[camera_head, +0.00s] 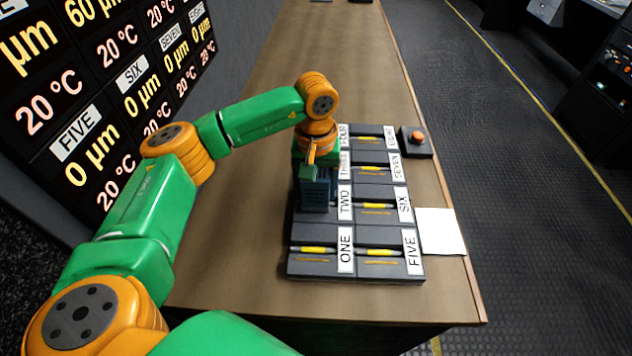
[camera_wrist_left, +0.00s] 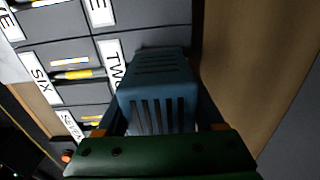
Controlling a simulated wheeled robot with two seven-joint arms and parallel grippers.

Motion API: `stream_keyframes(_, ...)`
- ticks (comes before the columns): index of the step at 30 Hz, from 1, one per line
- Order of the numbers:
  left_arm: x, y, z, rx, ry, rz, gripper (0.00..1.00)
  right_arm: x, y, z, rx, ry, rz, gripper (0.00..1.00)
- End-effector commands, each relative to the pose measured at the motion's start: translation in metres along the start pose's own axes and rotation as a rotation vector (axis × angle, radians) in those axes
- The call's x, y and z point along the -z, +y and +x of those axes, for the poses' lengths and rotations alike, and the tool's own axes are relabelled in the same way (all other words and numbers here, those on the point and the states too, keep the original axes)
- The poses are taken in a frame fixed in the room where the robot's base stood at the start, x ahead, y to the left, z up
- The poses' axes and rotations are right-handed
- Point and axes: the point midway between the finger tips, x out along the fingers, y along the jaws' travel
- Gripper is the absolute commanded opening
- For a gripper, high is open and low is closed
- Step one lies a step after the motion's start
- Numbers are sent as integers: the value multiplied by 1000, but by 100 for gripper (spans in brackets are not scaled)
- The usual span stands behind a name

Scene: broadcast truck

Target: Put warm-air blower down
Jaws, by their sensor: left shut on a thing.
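The warm-air blower (camera_head: 314,190) is a dark blue-grey box with slotted vents. In the head view it is at the left column of the numbered station block (camera_head: 303,269), beside the TWO label. My left gripper (camera_head: 311,167) is above it, pointing down and shut on it. In the left wrist view the blower (camera_wrist_left: 156,92) sits between the gripper's fingers (camera_wrist_left: 160,130), close to the TWO label. I cannot tell whether its underside touches the block. Its far side and the station surface under it are hidden. My right gripper is not in view.
Stations labelled ONE to EIGHT hold yellow pen-like items (camera_head: 377,206). A black box with an orange button (camera_head: 417,138) and a white square sheet (camera_head: 441,232) lie to the right on the brown table (camera_head: 240,240). Displays (camera_head: 95,90) stand at left. The table left of the block is clear.

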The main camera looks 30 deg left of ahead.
Motion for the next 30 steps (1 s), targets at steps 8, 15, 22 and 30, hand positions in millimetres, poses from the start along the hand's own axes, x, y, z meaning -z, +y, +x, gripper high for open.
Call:
stream_keyframes(8, 0, 1, 6, -1, 1, 0, 0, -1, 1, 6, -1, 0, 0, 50)
stream_keyframes(15, 0, 0, 4, 0, 0, 0, 100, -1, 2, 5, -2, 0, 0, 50)
stream_keyframes(22, 1, 1, -6, -2, 3, 0, 100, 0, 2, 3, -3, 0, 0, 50)
stream_keyframes(30, 1, 2, -71, -4, 5, 0, 100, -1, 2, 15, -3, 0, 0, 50)
